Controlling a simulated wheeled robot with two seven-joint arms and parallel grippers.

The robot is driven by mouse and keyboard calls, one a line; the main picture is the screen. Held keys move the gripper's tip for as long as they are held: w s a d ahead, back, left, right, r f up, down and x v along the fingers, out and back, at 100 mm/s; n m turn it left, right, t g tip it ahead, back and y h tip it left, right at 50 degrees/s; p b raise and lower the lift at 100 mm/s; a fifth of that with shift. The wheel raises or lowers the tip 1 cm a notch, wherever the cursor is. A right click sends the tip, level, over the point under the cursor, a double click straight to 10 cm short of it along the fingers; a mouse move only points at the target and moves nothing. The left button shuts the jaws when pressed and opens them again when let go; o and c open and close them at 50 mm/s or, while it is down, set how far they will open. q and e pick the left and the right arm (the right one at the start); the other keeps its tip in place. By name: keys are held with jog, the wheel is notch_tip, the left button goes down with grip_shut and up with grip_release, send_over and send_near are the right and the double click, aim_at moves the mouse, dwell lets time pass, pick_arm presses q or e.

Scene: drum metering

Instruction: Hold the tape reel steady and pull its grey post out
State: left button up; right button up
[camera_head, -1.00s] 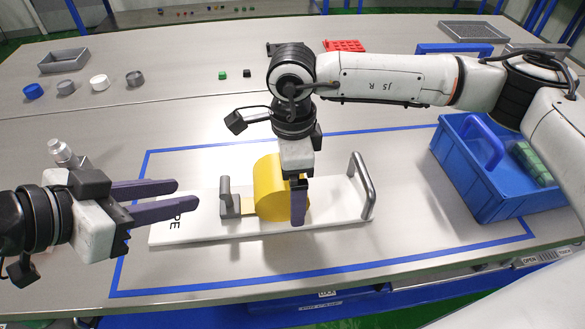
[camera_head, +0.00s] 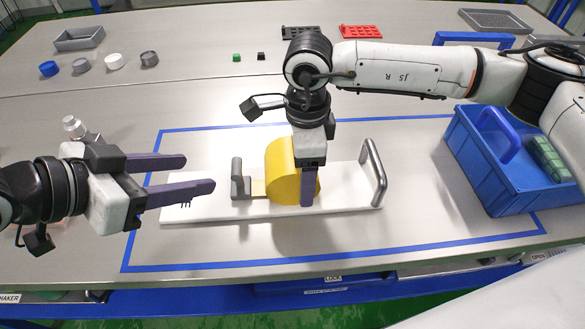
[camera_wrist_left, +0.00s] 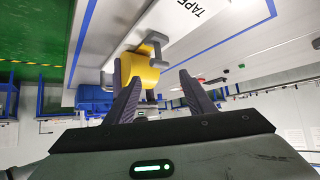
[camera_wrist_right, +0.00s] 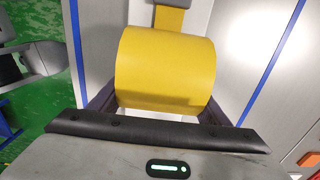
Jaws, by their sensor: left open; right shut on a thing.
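The yellow tape reel (camera_head: 281,170) lies on a white board (camera_head: 345,198) and fills the middle of the right wrist view (camera_wrist_right: 165,70). My right gripper (camera_head: 308,190) points down and is shut on the reel, a finger at each side of it. The grey post (camera_head: 237,182) stands left of the reel, with a short yellow tape strip between them. It also shows in the left wrist view (camera_wrist_left: 158,42). My left gripper (camera_head: 199,173) is open and empty, level, its fingertips just left of the post and apart from it. The post's foot is partly hard to see.
A grey arch handle (camera_head: 373,172) rises at the board's right end. A blue crate (camera_head: 485,170) with a green item stands to the right. Several small cylinders and a grey tray (camera_head: 79,39) are at the back left. Blue tape marks the work area.

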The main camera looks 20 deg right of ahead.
aim_at(234, 166)
pick_arm(q)
jog(key=w+d+r+m+g+y, duration=0.4)
jog(key=w+m+g, duration=0.2)
jog(key=m, duration=0.3)
jog(key=x, duration=1.2)
jog(key=shift+s+a+f, duration=0.2)
jog(key=shift+a+f, duration=0.05)
jog(key=shift+c, duration=0.3)
